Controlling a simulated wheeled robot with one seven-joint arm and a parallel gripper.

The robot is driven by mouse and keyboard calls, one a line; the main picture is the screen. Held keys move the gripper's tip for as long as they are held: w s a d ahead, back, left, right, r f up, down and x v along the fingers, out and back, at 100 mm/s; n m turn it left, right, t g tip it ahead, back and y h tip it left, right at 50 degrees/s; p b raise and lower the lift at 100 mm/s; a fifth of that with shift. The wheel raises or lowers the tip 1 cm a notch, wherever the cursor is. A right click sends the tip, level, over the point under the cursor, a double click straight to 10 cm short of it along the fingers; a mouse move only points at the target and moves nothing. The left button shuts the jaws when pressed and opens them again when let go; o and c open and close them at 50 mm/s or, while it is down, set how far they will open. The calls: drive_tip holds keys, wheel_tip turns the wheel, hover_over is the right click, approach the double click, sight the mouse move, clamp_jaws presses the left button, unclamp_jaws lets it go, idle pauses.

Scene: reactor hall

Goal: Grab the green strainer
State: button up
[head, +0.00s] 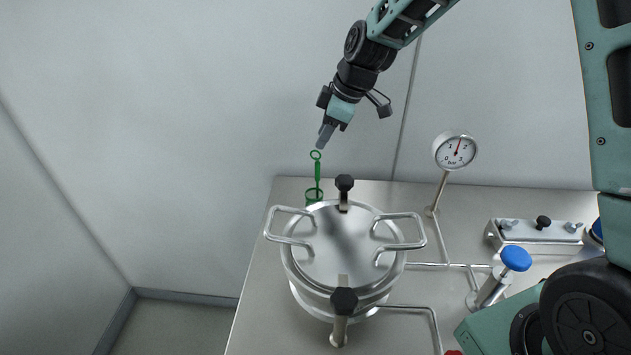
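The green strainer (317,177) stands upright at the back left of the steel bench, behind the lidded pot. It has a ring at the top of a thin handle and a round green rim at the bottom. Its lower part is partly hidden by the pot. My gripper (321,145) points down just above the strainer's top ring. The fingers look close together from this side, and I cannot tell whether they are open or whether they touch the ring.
A steel pot (345,245) with two side handles and black clamp knobs stands in front of the strainer. A pressure gauge (455,150) rises to the right. Pipes, a blue-knobbed valve (515,258) and a small steel block (538,236) occupy the right. A wall stands behind.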

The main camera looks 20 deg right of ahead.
drive_tip(key=x, duration=0.3)
drive_tip(key=shift+p, duration=0.35)
drive_tip(key=shift+p+x, duration=1.4)
drive_tip(key=shift+x, duration=1.35)
drive_tip(key=shift+a, duration=0.2)
drive_tip(key=shift+c, duration=0.3)
